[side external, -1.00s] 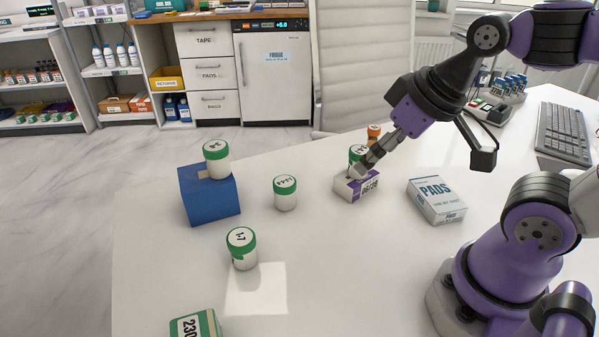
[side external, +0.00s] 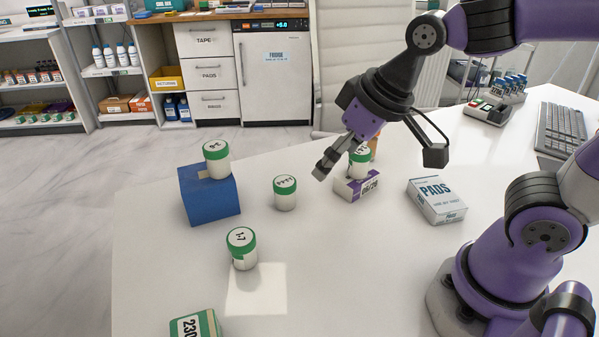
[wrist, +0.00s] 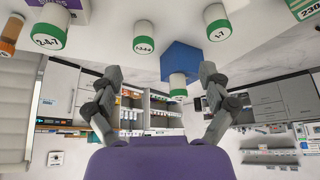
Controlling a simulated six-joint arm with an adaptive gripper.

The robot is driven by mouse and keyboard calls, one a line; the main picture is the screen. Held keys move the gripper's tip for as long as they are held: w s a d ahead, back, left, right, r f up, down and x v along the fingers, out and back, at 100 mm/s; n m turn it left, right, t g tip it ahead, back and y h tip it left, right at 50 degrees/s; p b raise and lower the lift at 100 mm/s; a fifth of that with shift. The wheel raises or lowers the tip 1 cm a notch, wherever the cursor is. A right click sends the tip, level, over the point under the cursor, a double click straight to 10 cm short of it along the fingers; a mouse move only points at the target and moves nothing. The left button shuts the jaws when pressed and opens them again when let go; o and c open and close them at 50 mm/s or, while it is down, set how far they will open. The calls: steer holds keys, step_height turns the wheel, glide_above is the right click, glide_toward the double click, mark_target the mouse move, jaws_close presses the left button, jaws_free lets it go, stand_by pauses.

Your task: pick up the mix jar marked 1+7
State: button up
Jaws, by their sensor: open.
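The jar whose lid looks marked 1+7 (side external: 242,250) is white with a green lid. It stands upright on the white table (side external: 310,270), in front of the blue box. In the wrist view this jar (wrist: 217,30) is at the upper right. My gripper (side external: 323,171) is open and empty, above the table between the middle jar and the purple-white box, up and to the right of the 1+7 jar. In the wrist view its two fingers (wrist: 161,73) are spread apart with nothing between them.
Similar green-lidded jars stand on the blue box (side external: 210,197), on the table's middle (side external: 285,193) and on the purple-white box (side external: 352,187). A PADS box (side external: 436,199) is at right; a green-white 230 box (side external: 195,326) is at the front edge. Table right of the 1+7 jar is clear.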

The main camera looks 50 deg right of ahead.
steer(key=n+g, duration=0.1)
steer(key=n, duration=0.1)
glide_toward(247, 239)
steer(key=x, duration=0.2)
steer(key=shift+y, duration=0.3)
steer(key=x, duration=0.5)
steer(key=shift+w, duration=0.2)
steer(key=shift+x, duration=2.8)
steer(key=shift+s+d, duration=0.15)
steer(key=c, duration=1.3)
